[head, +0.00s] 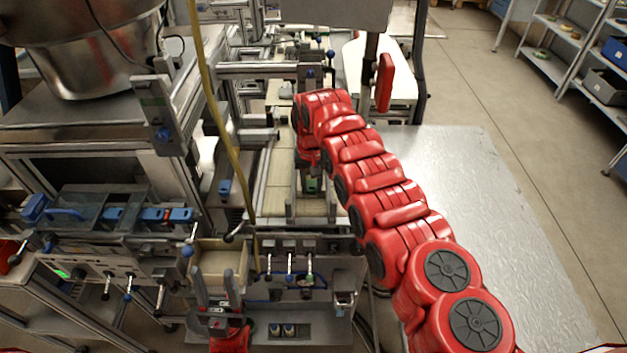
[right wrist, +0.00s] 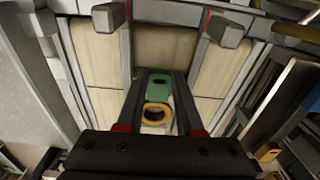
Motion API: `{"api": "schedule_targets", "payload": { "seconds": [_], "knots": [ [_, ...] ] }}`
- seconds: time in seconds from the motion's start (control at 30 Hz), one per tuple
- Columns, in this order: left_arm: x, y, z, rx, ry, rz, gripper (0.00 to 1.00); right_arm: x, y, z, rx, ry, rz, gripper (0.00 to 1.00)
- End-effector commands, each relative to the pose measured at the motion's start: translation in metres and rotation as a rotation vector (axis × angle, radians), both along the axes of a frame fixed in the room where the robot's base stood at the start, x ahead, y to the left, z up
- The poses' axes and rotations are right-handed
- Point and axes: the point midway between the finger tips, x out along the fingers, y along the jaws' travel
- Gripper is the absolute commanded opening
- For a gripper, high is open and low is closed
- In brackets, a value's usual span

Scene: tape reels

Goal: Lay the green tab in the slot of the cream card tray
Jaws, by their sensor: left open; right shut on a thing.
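My right gripper (head: 312,186) points down over the pale slatted surface in the middle of the head view. It is shut on the green tab (right wrist: 158,83), which shows between its fingertips in the right wrist view and has a dark oval opening. The tab is only a small green patch in the head view (head: 312,184). My left gripper (head: 217,298) is open at the lower left, with its fingers apart and nothing seen between them. A cream box-like tray (head: 222,262) lies just beyond it; I cannot tell whether it is the card tray, and no slot is clear.
A yellow ring (right wrist: 156,114) on a whitish piece shows below the tab in the right wrist view. Grey metal rails flank the cream slats (right wrist: 165,48). A yellow hose (head: 222,120) hangs between the arms. A bare metal tabletop (head: 480,210) lies right of my right arm.

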Motion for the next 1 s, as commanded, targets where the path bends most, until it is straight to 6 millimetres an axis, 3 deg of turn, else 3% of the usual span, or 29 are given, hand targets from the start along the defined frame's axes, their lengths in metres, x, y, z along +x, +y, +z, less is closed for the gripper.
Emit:
{"api": "schedule_targets", "payload": {
  "seconds": [0.57, 0.6, 0.7, 0.73, 1.0],
  "knots": [
    [0.000, 0.000, -0.013, 0.000, 0.000, 0.000, 0.50, 0.000, 0.000, -0.013, 0.000, 0.000, 0.000, 0.00],
    [0.000, 0.000, -0.011, 0.000, 0.000, 0.000, 0.50, 0.000, 0.000, -0.011, 0.000, 0.000, 0.000, 0.43],
    [0.000, 0.000, -0.011, 0.000, -0.001, 0.000, 0.50, 0.000, 0.000, -0.011, 0.000, 0.000, 0.000, 0.61],
    [0.000, 0.000, -0.011, 0.000, 0.000, 0.000, 0.50, 0.000, 0.000, -0.011, 0.000, 0.000, 0.000, 0.65],
    [0.000, 0.000, -0.010, 0.000, 0.000, 0.000, 0.50, 0.000, 0.000, -0.011, 0.000, 0.000, 0.000, 0.65]
  ]
}}
